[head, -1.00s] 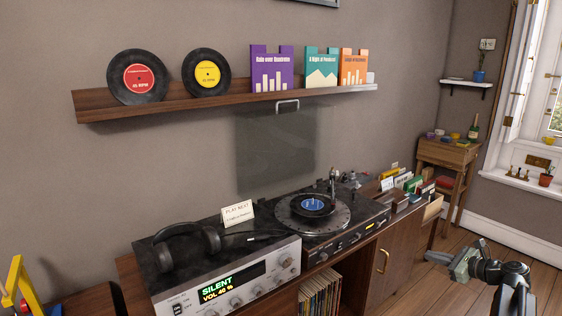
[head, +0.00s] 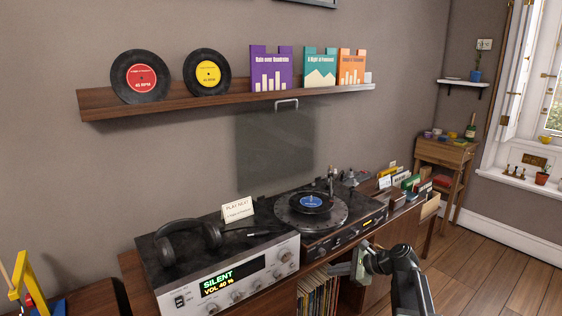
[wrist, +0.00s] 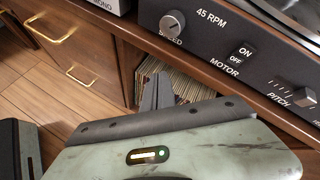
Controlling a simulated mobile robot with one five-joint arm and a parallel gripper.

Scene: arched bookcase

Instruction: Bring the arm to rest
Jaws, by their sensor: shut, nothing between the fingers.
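My gripper (head: 336,269) is in front of the cabinet at the lower right of the head view, below the turntable (head: 310,212). The wrist view shows its dark fingers (wrist: 157,88) together, with nothing between them. Behind the fingers in that view are records (wrist: 185,84) on the cabinet's open shelf. The turntable's front panel (wrist: 235,50), with its speed knob and motor switch, is just above and beyond the fingers. My arm hides part of the cabinet door in the head view.
The amplifier (head: 225,275), headphones (head: 188,240) and a card (head: 238,211) are left of the turntable. Record crates (head: 405,182) stand to its right. A wall shelf (head: 235,97) holds records and sleeves. Open wooden floor (head: 480,275) lies at the right.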

